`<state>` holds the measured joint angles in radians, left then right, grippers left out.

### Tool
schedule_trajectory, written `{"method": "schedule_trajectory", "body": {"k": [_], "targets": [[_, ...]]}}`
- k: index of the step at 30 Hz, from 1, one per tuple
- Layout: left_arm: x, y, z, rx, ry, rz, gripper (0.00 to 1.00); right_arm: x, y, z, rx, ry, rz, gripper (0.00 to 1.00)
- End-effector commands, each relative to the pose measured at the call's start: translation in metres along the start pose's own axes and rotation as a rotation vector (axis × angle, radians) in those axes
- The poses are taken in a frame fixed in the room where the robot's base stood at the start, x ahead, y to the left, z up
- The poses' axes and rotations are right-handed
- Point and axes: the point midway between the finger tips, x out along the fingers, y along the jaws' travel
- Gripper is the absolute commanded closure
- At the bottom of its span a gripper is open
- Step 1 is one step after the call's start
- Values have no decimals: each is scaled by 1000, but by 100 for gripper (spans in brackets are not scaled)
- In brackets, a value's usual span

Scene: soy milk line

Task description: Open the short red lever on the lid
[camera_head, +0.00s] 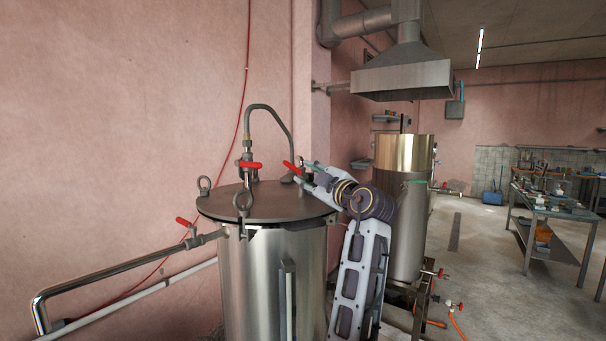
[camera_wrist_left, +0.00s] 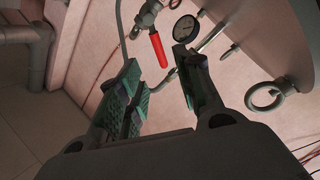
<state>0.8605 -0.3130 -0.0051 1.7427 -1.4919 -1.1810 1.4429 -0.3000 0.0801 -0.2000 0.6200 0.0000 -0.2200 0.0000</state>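The round lid (camera_head: 265,205) covers a tall steel tank. One red lever (camera_head: 250,165) sits on the valve at the lid's middle. Another red lever (camera_head: 289,168) stands tilted near the lid's right side, close to my left gripper (camera_head: 306,174). In the left wrist view, my left gripper (camera_wrist_left: 160,92) is open, with nothing between its green-padded fingers. A red lever (camera_wrist_left: 158,50) on a metal valve shows beyond the fingertips, apart from them. I cannot tell for certain which of the two it is. My right gripper is not in view.
A gauge (camera_wrist_left: 184,28) and a ring bolt (camera_wrist_left: 268,95) show near the fingers. A bent hose (camera_head: 272,110) rises above the lid. Another red lever (camera_head: 184,221) sits on the left pipe. A second tank (camera_head: 405,155) stands behind my arm.

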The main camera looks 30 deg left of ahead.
Motion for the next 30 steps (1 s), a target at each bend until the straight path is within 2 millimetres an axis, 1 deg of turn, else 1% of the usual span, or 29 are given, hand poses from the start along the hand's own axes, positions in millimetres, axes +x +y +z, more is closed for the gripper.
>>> {"method": "schedule_trajectory", "body": {"k": [3, 6, 16, 17, 20, 24, 25, 30], "targets": [[-11, 0, 0, -1, 0, -1, 65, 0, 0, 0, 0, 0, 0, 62], [-15, 0, 0, -1, 0, -1, 65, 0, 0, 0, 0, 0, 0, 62], [-17, 0, 0, -1, 0, -1, 65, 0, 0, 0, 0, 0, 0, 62], [-17, 0, 0, -1, 0, -1, 68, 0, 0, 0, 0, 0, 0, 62], [-17, 0, -1, -4, 1, 0, 81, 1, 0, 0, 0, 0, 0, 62], [-18, 5, -8, -22, 9, 7, 99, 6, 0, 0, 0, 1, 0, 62], [-18, 6, -10, -28, 11, 10, 100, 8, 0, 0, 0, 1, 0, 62], [-22, 18, -28, -79, 23, 25, 100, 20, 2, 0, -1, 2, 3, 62]]}}
